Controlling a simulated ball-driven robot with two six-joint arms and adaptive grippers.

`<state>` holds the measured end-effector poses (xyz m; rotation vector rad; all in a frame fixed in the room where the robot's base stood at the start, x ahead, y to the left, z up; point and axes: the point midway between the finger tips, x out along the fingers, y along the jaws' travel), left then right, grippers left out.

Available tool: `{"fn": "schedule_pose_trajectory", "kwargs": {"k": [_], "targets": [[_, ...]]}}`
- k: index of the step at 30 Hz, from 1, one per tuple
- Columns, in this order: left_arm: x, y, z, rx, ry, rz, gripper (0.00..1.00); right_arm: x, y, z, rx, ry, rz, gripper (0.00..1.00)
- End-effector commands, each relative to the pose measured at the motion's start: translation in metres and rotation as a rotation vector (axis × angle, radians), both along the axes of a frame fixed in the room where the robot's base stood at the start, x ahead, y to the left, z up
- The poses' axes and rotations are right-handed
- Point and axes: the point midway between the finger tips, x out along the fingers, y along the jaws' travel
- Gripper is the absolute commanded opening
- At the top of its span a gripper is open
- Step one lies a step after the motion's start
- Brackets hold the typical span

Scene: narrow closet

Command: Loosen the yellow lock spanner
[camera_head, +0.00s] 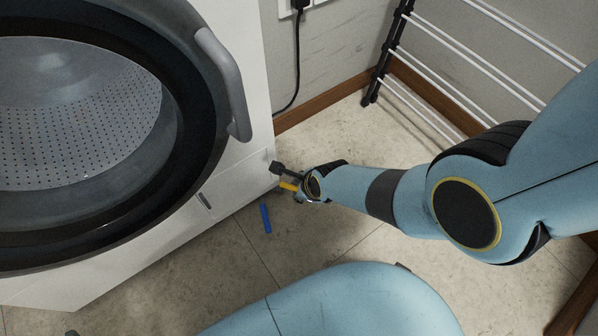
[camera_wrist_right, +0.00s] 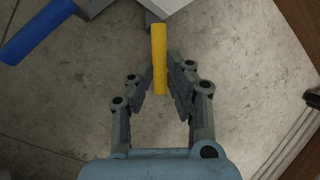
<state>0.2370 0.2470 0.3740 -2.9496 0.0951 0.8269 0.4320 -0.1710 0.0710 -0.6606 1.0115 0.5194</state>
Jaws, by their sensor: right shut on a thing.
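The yellow lock spanner (camera_head: 289,187) is low at the near corner of the washing machine, close to the floor. In the right wrist view the spanner (camera_wrist_right: 159,62) is a straight yellow bar whose far end meets a grey part at the machine's base. My right gripper (camera_head: 285,178) is at the spanner. In the right wrist view its two fingers (camera_wrist_right: 160,80) are closed in on either side of the bar's near half. The fingers partly hide the spanner in the head view.
A blue handle (camera_head: 266,219) sticks out low beside the white washing machine (camera_head: 235,170), left of my gripper; it also shows in the right wrist view (camera_wrist_right: 38,30). A drying rack (camera_head: 385,50) leans by the wall. Floor between is clear.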

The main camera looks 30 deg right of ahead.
Motion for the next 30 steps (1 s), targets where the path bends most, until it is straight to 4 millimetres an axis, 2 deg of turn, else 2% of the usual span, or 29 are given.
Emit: {"fn": "schedule_pose_trajectory", "kwargs": {"k": [6, 7, 12, 23, 30], "targets": [[0.0, 0.0, 0.0, 0.001, 0.0, -0.001, 0.4, 0.0, 0.0, 0.0, 0.0, 0.0, -0.001, 0.0], [0.0, 0.0, 0.0, 0.001, 0.0, -0.001, 0.4, 0.0, 0.0, 0.0, 0.0, 0.0, -0.001, 0.18], [0.0, 0.0, 0.0, 0.0, -0.001, -0.001, 0.4, 0.0, 0.0, 0.0, 0.0, 0.0, -0.001, 0.38], [0.001, 0.0, 0.001, 0.0, -0.004, 0.0, 0.4, -0.002, 0.0, 0.002, 0.001, 0.001, -0.001, 0.38], [0.001, 0.0, 0.001, 0.0, -0.003, 0.0, 0.4, -0.011, -0.002, 0.019, 0.002, -0.001, -0.002, 0.38]]}}
